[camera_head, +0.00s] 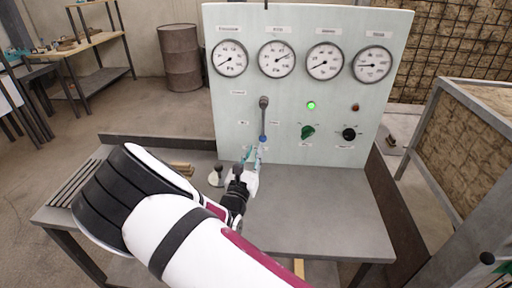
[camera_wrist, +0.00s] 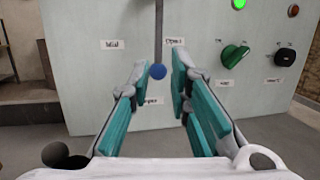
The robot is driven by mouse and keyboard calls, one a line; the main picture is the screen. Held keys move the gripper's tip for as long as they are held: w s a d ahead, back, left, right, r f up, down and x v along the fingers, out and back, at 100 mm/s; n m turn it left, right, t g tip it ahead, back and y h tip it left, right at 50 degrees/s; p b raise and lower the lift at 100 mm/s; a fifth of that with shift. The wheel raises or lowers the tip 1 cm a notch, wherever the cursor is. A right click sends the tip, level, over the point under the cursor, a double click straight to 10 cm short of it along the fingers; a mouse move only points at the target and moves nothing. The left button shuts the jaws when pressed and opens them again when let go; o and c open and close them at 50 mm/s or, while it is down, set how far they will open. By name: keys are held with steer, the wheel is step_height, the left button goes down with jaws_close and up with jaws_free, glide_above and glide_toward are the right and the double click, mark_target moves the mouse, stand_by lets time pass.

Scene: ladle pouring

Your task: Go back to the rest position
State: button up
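My gripper (camera_head: 254,155) is in front of the lower middle of a pale green panel (camera_head: 227,110). In the wrist view my gripper (camera_wrist: 159,68) has its two teal-padded fingers spread apart with nothing held. A lever (camera_head: 263,117) hangs straight down on the panel and ends in a blue knob (camera_head: 263,138). In the wrist view the blue knob (camera_wrist: 158,71) appears in the gap between the fingertips, with space visible on both sides. The exact depth between fingertips and knob cannot be told.
The panel has several gauges (camera_head: 276,60), a lit green lamp (camera_head: 311,105), a green knob (camera_head: 307,131) and a black knob (camera_head: 349,134). The grey table (camera_head: 320,205) is bare on the right. A caged block wall (camera_head: 470,150) stands right, and a rusty barrel (camera_head: 181,60) stands behind left.

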stand_by(0.4)
steer(key=s+d+r+m+g+h, duration=0.1)
steer(key=d+r+m+g+h, duration=0.3)
steer(key=d, duration=0.3)
steer(key=s+d+r+m+g+h, duration=0.1)
steer(key=d+r+m+g+h, duration=0.2)
steer(key=d+m, duration=0.35)
steer(key=s+d+r+m+g, duration=0.3)
steer(key=s+d+m+g, duration=0.15)
steer(key=s+d, duration=0.2)
steer(key=s+d+r+m+g, duration=0.2)
steer(key=s+d+m+g, duration=0.25)
steer(key=d, duration=0.35)
steer(key=s+d+r+m+g+y, duration=0.1)
steer(key=s+r+m+y, duration=0.2)
steer(key=s, duration=0.4)
steer(key=s+d+r+m+g+y, duration=0.1)
steer(key=s+d+m+g+y, duration=0.15)
steer(key=s+m, duration=0.45)
steer(key=s+a+r+m+t+y, duration=0.3)
steer(key=s+a+y, duration=0.3)
steer(key=s, duration=0.4)
steer(key=shift+s+a+r+m+t, duration=0.4)
steer(key=shift+a+m+t, duration=0.15)
steer(key=shift+a+t, duration=0.15)
